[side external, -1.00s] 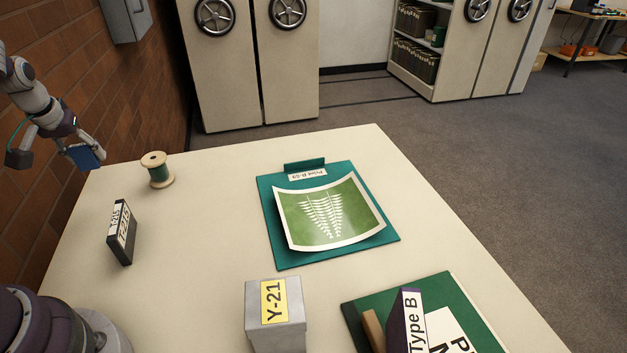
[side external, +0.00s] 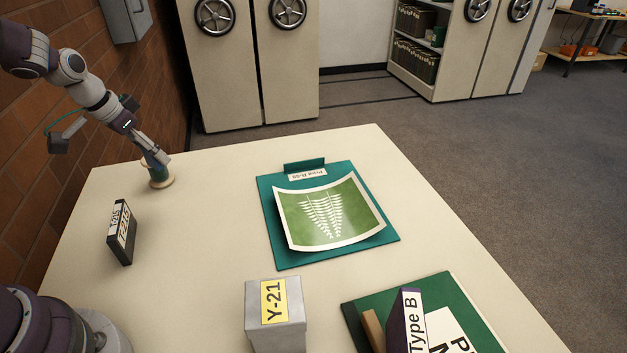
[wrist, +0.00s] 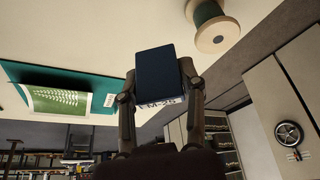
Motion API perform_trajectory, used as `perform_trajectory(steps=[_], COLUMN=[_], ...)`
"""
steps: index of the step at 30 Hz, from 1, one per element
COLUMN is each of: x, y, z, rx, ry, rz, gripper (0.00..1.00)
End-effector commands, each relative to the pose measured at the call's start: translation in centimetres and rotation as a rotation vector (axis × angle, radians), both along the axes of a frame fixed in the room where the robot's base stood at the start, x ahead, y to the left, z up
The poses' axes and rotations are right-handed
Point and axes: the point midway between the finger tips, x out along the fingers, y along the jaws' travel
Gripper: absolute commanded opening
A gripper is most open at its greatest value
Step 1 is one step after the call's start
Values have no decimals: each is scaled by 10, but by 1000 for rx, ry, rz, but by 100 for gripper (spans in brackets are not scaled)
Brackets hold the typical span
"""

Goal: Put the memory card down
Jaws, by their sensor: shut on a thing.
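My gripper (side external: 162,161) is at the far left corner of the table, in front of the spool in the side view. In the wrist view my gripper (wrist: 160,92) is shut on a dark blue card (wrist: 155,68), one finger at each side. A white label with dark print, partly hidden, shows at the card's lower edge. In the side view the fingers mostly hide the card, and I cannot tell its height above the table. The wrist view shows a gap between the card and the spool.
The green thread spool (side external: 160,182) is close to my gripper and also shows in the wrist view (wrist: 212,28). A dark labelled case (side external: 122,234) stands nearer. A teal board (side external: 284,254) bears a curled fern print (side external: 325,213). A grey Y-21 box (side external: 275,315) stands in front. Table between spool and board is clear.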

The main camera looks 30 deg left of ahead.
Motion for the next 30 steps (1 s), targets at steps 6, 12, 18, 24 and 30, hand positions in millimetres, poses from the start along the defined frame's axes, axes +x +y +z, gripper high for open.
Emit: perform_trajectory(steps=[6,12,18,24,30], x=[18,19,18,19,19], y=[-76,-97,-97,-96,-95], z=[-3,-22,-61,-84,-83], rx=[-1,-6,-5,0,1], ry=[-1,3,3,-1,-1], rz=[-547,-705,-703,-701,-699], gripper=[10,10,10,10,10])
